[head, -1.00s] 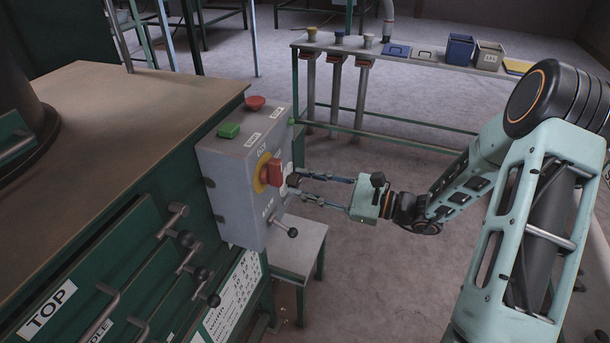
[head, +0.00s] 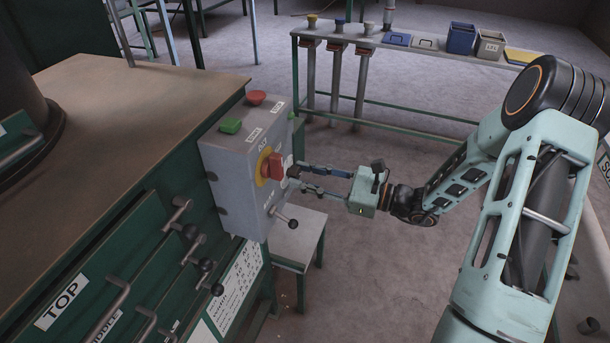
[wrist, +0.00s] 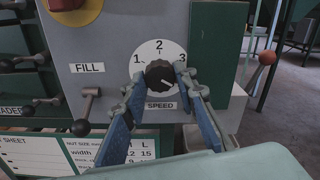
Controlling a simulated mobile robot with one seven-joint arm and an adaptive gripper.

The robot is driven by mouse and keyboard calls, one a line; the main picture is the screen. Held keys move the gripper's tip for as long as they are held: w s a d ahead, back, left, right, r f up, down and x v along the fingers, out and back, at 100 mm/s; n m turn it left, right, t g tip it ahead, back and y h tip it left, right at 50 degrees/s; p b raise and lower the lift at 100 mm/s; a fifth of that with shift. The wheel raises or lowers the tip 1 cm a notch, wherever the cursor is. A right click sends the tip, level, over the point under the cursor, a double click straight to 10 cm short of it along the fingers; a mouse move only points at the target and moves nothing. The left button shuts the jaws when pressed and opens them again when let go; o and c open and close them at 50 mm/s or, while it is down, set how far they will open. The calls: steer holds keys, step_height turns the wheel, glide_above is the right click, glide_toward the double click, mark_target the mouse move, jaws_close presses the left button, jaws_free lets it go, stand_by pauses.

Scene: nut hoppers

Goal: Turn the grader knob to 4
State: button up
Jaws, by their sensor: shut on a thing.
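The black round knob (wrist: 159,73) sits on a white dial (wrist: 144,52) marked 1, 2 and 3, with a SPEED label below, in the wrist view. No 4 is visible; a finger covers part of the dial's right side. A pale mark on the knob appears to point to the lower right. My gripper (wrist: 156,78) is shut on this knob, one finger on each side. In the head view my gripper (head: 294,176) reaches the right part of the grey control box (head: 238,163) from the right, and its fingertips largely hide the knob.
The box also carries a red switch on a yellow disc (head: 263,169), a green button (head: 230,125), a red button (head: 256,97) and a ball-ended lever (head: 285,217). Drawer handles (head: 180,211) stick out at left. A small stool (head: 297,239) stands below my gripper.

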steer(key=o, duration=1.2)
steer(key=shift+c, duration=0.2)
steer(key=v, duration=1.2)
